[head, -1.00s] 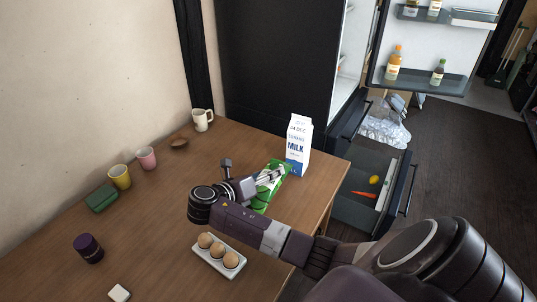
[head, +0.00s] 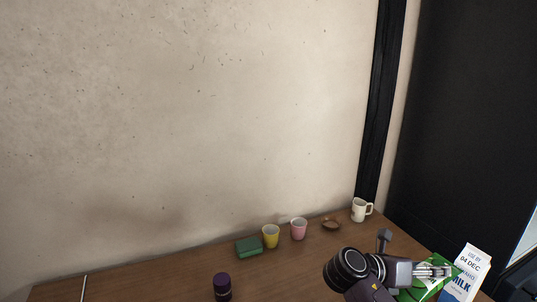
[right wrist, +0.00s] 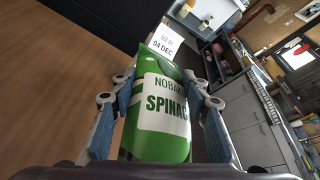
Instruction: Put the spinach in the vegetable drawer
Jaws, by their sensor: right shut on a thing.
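The spinach is a green bag with a white label reading SPINACH (right wrist: 156,120), filling the middle of the right wrist view. My right gripper (head: 442,271) is shut on it, with a finger pressed on each side of the bag. In the head view part of the green bag (head: 432,287) shows beneath the gripper at the lower right, beside the milk carton (head: 469,272). The vegetable drawer is out of the head view now. My left gripper is not in view.
A white mug (head: 360,210), a brown bowl (head: 332,223), pink cup (head: 299,229), yellow cup (head: 270,236) and green box (head: 249,247) line the back of the wooden table (head: 300,270). A dark purple jar (head: 222,287) stands nearer. A tall black panel (head: 470,110) rises at right.

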